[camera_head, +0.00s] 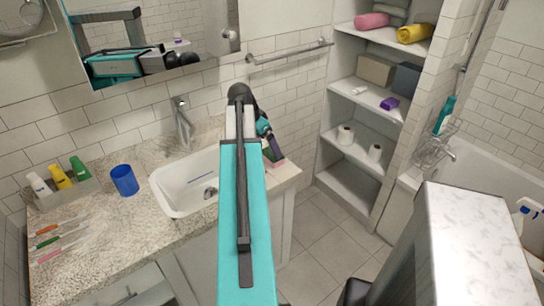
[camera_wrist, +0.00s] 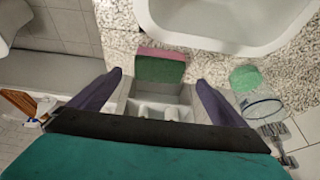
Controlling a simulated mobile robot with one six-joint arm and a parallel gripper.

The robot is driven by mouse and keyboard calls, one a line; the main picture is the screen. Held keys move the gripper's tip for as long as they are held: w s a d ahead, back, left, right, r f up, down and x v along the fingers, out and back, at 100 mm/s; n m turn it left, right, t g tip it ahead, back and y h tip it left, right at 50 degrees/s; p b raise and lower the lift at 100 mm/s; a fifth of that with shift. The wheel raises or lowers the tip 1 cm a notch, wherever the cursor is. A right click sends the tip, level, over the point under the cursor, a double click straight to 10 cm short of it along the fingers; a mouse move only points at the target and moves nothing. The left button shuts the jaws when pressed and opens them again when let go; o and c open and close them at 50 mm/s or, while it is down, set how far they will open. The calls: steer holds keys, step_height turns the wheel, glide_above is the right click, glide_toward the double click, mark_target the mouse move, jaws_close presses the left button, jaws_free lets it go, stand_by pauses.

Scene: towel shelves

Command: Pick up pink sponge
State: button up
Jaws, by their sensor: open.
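The pink sponge (camera_wrist: 160,66) lies on the speckled counter near the basin in the wrist view, with a pink strip and a green face. In the head view only a small pink part of it (camera_head: 278,163) shows at the counter's right end, beside my gripper (camera_head: 269,142). In the wrist view my gripper (camera_wrist: 160,80) is open. Its two dark fingers stand apart to the left and right of the sponge, with nothing held between them. I cannot tell the exact height of the fingers above the counter.
The white basin (camera_head: 187,185) and faucet (camera_head: 182,125) are close to the left. A green item (camera_wrist: 245,77) and a clear round object (camera_wrist: 262,108) are right of the fingers. A blue cup (camera_head: 124,180) stands further left. Shelves (camera_head: 352,150) rise at the right.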

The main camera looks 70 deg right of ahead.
mark_target(272, 153)
steer(key=shift+s+d+f, duration=0.15)
steer(key=shift+d+f, duration=0.1)
steer(key=shift+f, duration=0.4)
steer(key=shift+p+x, duration=1)
steer(key=shift+x, duration=1.6)
steer(key=c, duration=1.1)
